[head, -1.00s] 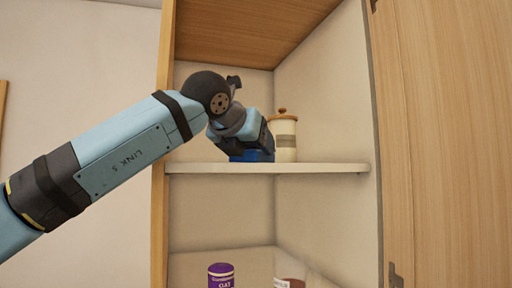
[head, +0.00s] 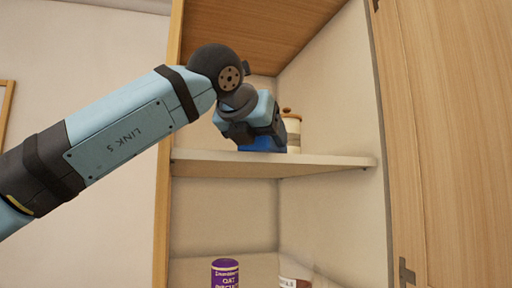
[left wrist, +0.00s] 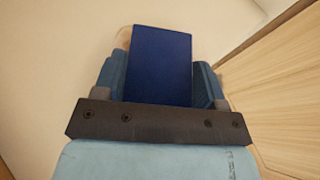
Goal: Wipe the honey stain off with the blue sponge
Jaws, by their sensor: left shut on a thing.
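The blue sponge (head: 262,145) is a dark blue block, mostly hidden behind my left gripper in the head view. It shows large in the left wrist view (left wrist: 158,68), between the two fingers. My left gripper (head: 264,138) is shut on it, at the upper cabinet shelf. I cannot tell whether the sponge touches the shelf. The honey stain is not visible in these frames. My right gripper is not in view.
A cream jar with a wooden lid (head: 292,132) stands on the upper shelf (head: 230,163), just right of my gripper. Below are a purple can (head: 225,273) and another jar (head: 295,282). The wooden cabinet door (head: 445,140) stands at the right.

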